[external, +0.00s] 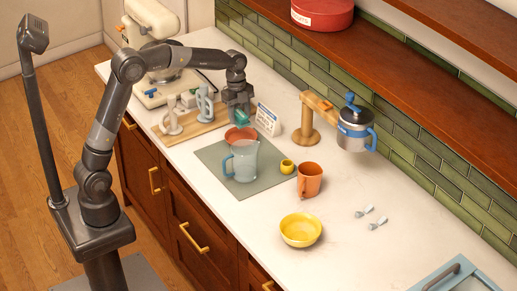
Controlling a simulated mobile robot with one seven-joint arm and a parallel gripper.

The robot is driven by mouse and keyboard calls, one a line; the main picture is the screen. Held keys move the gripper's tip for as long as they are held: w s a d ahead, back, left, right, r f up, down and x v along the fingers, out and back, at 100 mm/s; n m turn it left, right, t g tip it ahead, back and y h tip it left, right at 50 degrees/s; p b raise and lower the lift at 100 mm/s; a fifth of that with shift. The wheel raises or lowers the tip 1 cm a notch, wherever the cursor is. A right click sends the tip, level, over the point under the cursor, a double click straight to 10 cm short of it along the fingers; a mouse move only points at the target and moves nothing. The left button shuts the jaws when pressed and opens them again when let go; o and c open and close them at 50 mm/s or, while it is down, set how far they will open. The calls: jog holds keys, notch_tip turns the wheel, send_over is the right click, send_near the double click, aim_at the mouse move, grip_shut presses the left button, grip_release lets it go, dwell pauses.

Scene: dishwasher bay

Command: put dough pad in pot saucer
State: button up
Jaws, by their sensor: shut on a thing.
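My gripper (240,109) points down over the back part of the counter and is shut on a small teal thing, which I take for the dough pad (242,117). The fingers cover part of the pad. A shallow terracotta dish, which I take for the pot saucer (240,134), lies at the back of a grey-green mat. The pad is held above and close to the saucer, seemingly not touching it. The clear jug in front hides a part of the saucer's near side.
A clear jug (241,160) with a blue handle stands on the mat (212,155). A small card (268,120), wooden rack (195,128), yellow cup (287,167) and orange mug (310,180) are nearby. A wooden stand (306,120) is further right.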

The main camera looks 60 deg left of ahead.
aim_at(240, 110)
jog(key=shift+h, duration=0.6)
jog(key=w+a, duration=0.1)
jog(key=w+a+f, duration=0.1)
jog(key=a, duration=0.1)
jog(key=shift+w+a, duration=0.1)
jog(key=shift+a, duration=0.05)
notch_tip(240, 110, down, 4)
jog(key=shift+r, duration=0.1)
jog(key=shift+a+f, duration=0.1)
jog(key=shift+f, duration=2.8)
jog(key=shift+f, duration=0.1)
jog(key=o, duration=1.1)
jog(key=shift+c, duration=0.2)
